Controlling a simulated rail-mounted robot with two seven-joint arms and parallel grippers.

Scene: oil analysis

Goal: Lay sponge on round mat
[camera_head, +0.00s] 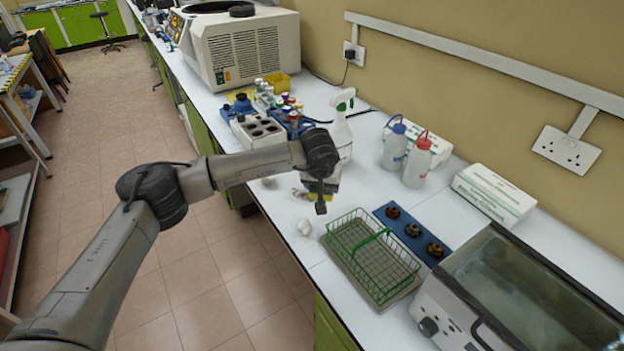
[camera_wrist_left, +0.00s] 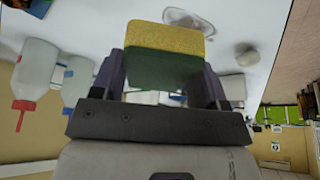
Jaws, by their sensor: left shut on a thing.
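My left gripper (camera_head: 320,206) hangs over the white bench, in front of the spray bottle. In the left wrist view its two fingers (camera_wrist_left: 163,80) are closed on the sponge (camera_wrist_left: 165,40), a block with a yellow layer and a green layer. A yellow bit of the sponge (camera_head: 300,193) shows beside the gripper in the head view. A pale, rounded outline (camera_wrist_left: 190,20) lies on the bench past the sponge in the wrist view; I cannot tell whether it is the round mat. No mat is clearly visible in the head view. My right gripper is not in view.
A green wire basket (camera_head: 372,258) and a blue tray with dark round pieces (camera_head: 412,233) stand to the right. The spray bottle (camera_head: 341,128), wash bottles (camera_head: 417,162) and a vial rack (camera_head: 292,122) stand behind. A small white object (camera_head: 304,227) lies near the bench's front edge.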

